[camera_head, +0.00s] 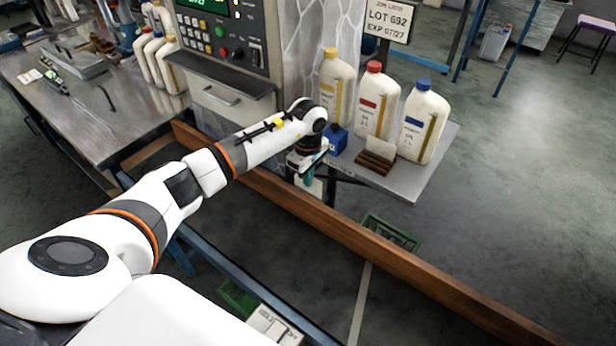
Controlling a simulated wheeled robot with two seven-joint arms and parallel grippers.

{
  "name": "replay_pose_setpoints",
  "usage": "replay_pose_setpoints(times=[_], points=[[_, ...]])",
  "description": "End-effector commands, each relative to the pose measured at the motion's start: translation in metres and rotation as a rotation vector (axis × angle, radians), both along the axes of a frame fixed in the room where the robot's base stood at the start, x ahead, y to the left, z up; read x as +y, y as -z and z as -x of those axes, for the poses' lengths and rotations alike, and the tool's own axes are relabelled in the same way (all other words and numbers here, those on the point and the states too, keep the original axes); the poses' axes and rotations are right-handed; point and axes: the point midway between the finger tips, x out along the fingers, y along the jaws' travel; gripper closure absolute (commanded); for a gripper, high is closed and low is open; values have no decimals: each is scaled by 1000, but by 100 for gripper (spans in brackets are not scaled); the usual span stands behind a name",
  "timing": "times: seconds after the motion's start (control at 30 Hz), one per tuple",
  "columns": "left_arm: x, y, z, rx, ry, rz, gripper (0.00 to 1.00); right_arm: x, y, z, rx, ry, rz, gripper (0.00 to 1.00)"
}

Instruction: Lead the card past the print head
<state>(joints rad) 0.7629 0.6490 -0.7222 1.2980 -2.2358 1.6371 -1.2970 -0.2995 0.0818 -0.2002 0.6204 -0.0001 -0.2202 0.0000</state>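My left gripper (308,172) is at the near left edge of the grey side table (425,178), pointing down. Its fingers are small and partly hidden by the wrist, with a teal part showing. A pale piece (314,187) shows just below it; I cannot tell whether it is held or is a card. A small blue block (338,140), possibly the print head, stands just right of the wrist. A whitish card-like piece (381,150) stands in a brown slotted wooden holder (374,163). My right gripper is out of view.
Three white bottles with yellow (336,85), red (376,100) and blue (424,122) caps stand behind the holder. A sign (388,20) reads LOT 692, EXP 07/27. A control panel (225,35) is behind my arm. A long wooden beam (390,250) runs in front.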

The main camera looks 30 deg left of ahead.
Motion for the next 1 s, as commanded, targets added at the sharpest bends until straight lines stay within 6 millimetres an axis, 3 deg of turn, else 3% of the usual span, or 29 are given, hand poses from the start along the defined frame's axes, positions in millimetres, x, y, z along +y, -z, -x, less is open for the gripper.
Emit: replay_pose_setpoints(times=[1.0], points=[[56,2,-4,0,-3,-2,100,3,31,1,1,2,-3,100]])
